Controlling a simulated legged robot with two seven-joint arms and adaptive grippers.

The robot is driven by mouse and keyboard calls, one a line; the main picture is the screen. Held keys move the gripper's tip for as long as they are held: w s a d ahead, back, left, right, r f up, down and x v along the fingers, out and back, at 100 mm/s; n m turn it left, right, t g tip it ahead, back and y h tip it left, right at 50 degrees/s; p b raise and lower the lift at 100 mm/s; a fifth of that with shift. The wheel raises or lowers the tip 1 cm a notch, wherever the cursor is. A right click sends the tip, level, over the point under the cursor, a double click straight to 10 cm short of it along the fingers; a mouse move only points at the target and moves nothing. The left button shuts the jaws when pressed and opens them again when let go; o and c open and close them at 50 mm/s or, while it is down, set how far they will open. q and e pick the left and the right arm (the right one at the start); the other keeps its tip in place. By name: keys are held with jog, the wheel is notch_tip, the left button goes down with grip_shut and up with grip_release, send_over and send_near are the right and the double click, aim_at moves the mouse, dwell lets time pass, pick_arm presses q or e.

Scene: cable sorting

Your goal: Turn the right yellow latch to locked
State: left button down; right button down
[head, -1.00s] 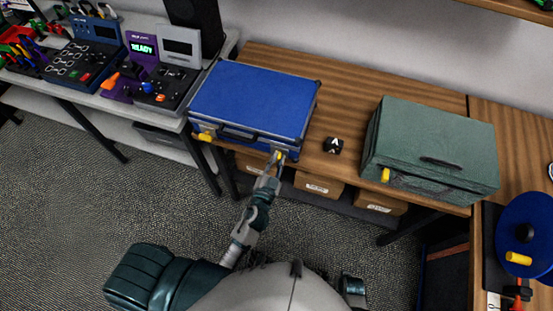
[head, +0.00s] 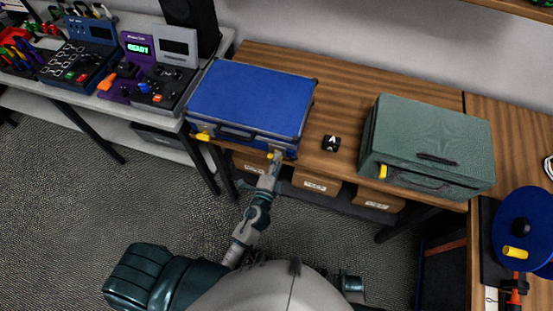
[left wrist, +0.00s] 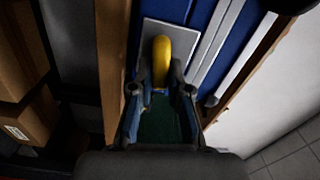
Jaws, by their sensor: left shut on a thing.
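The blue case (head: 250,95) lies closed on the wooden table, with its latches on the front side. The right yellow latch (head: 270,155) is at the case's front right. In the left wrist view the latch (left wrist: 162,58) is a rounded yellow lever by a pale metal plate (left wrist: 177,36), pointing roughly up the picture. My left gripper (head: 272,161) reaches it from the front. In the left wrist view the gripper (left wrist: 161,92) is shut on the latch's near end, which its fingers partly hide. The left yellow latch (head: 203,136) stands free. My right gripper is not in view.
A green case (head: 430,140) with a yellow latch (head: 382,171) stands to the right. Boxes (head: 317,184) sit under the table. A device bench is at left; a blue disc (head: 525,225) is at far right.

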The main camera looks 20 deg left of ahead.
pick_arm(q)
jog(key=shift+s+d+f+m, duration=0.1)
jog(key=shift+f+m, duration=0.35)
jog(key=shift+m, duration=0.65)
jog(key=c, duration=1.1)
grip_release()
jog(key=shift+f, duration=0.1)
jog(key=s, duration=1.2)
jog(key=shift+a+r, duration=0.2)
